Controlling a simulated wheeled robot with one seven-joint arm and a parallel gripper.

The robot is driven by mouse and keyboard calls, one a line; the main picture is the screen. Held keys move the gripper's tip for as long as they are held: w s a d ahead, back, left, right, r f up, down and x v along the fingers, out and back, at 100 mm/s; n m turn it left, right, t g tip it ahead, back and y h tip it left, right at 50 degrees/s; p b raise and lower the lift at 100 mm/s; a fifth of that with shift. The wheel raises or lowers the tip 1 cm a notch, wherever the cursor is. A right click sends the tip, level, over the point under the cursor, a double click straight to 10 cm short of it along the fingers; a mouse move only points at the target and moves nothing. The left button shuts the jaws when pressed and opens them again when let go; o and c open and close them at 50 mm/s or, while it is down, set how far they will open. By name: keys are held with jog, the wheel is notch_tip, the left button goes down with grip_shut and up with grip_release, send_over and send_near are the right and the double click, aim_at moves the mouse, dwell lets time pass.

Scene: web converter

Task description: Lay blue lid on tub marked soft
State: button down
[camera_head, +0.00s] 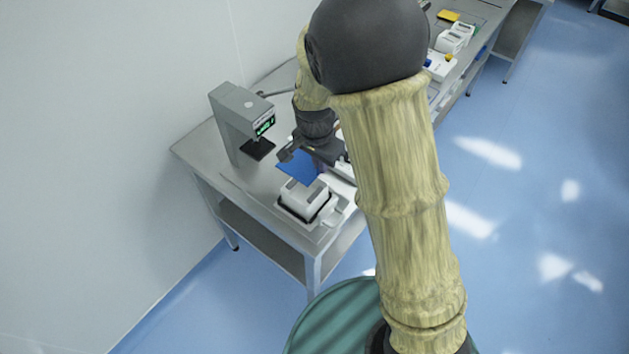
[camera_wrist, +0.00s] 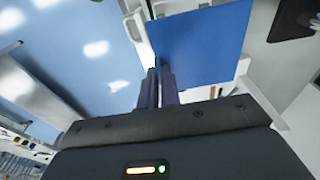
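The blue lid (camera_head: 299,167) is a thin flat square. My gripper (camera_head: 287,154) is shut on one edge of it and holds it out flat in the air. In the wrist view the lid (camera_wrist: 202,45) stretches away from the two fingers (camera_wrist: 159,84), which pinch its near edge. A white tub (camera_head: 303,201) sits in a dark-rimmed holder near the front end of the bench. In the head view the lid shows just behind the tub and partly above it. I cannot read any marking on the tub.
A grey device (camera_head: 236,117) with a green display stands on the steel bench (camera_head: 201,150), left of my gripper. More white tubs (camera_head: 455,37) and a yellow item (camera_head: 448,15) lie at the bench's far end. My arm hides the middle of the bench.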

jog(key=f, duration=0.3)
jog(key=shift+w+f+p, duration=0.2)
jog(key=shift+f+p, duration=0.05)
jog(key=shift+p, duration=0.05)
jog(key=shift+s+a, duration=0.1)
jog(key=shift+a, duration=0.05)
jog(key=shift+s, duration=0.2)
jog(key=shift+w+f, duration=0.15)
jog(key=shift+f, duration=0.25)
jog(key=shift+f+p, duration=0.6)
jog(key=shift+f, duration=1.05)
jog(key=shift+f+b, duration=0.3)
jog(key=shift+f, duration=0.1)
jog(key=shift+f, duration=0.25)
